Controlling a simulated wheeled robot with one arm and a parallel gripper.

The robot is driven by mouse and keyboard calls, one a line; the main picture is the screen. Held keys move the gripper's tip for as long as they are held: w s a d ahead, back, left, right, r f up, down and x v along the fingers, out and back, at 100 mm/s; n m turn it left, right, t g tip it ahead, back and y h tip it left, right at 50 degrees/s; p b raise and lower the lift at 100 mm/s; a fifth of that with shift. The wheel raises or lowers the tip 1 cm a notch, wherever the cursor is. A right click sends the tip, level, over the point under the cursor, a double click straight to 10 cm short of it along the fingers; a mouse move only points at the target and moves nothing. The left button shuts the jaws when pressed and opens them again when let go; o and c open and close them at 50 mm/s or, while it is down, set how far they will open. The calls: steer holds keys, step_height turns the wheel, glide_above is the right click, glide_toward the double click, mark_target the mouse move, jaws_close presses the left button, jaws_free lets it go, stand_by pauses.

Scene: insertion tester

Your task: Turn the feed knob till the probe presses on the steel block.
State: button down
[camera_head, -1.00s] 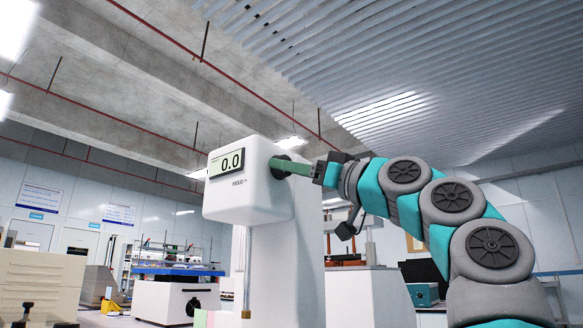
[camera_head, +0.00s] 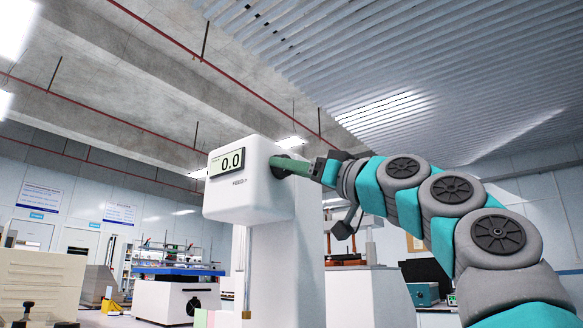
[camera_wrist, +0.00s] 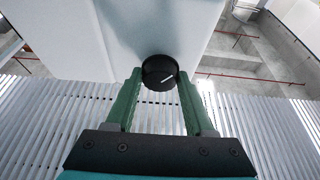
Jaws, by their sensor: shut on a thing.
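The white insertion tester (camera_head: 262,208) stands in the middle of the head view. Its display (camera_head: 226,162) reads 0.0. The black feed knob (camera_head: 284,165) is on the right side of its head. In the wrist view the knob (camera_wrist: 160,71) is round with a white line tilted up to the right. My gripper (camera_head: 298,167) has green fingers and reaches the knob from the right. In the wrist view its fingertips (camera_wrist: 160,80) stand on either side of the knob, shut on it. The probe and the steel block cannot be made out in either view.
A bench machine with a blue top (camera_head: 180,270) stands behind at left. A beige box (camera_head: 40,283) is at the lower left. A teal box (camera_head: 423,294) sits at the lower right behind my arm. The space above the tester is free.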

steer(key=shift+s+m+t, duration=0.1)
steer(key=shift+m+t, duration=0.2)
steer(key=shift+m, duration=0.5)
steer(key=shift+s+a+r+m+t+h+p, duration=0.1)
steer(key=shift+m+t+h+p, duration=0.35)
steer(key=shift+m+h+p, duration=1.3)
steer(key=shift+s+d+r+m+t+h+p, duration=0.15)
steer(key=shift+m+t+h+p, duration=0.35)
steer(key=shift+m+p, duration=2.35)
steer(key=shift+w+a+r+m+t+h+p, duration=0.25)
steer(key=shift+m+h+p, duration=1.05)
steer(key=shift+m, duration=1.9)
steer(key=shift+s+f+m, duration=0.2)
steer(key=shift+m, duration=0.1)
steer(key=shift+c, duration=1.3)
jaws_free()
steer(key=shift+d, duration=0.1)
steer(key=b+v, duration=0.1)
steer(key=v, duration=0.6)
steer(key=shift+s, duration=0.35)
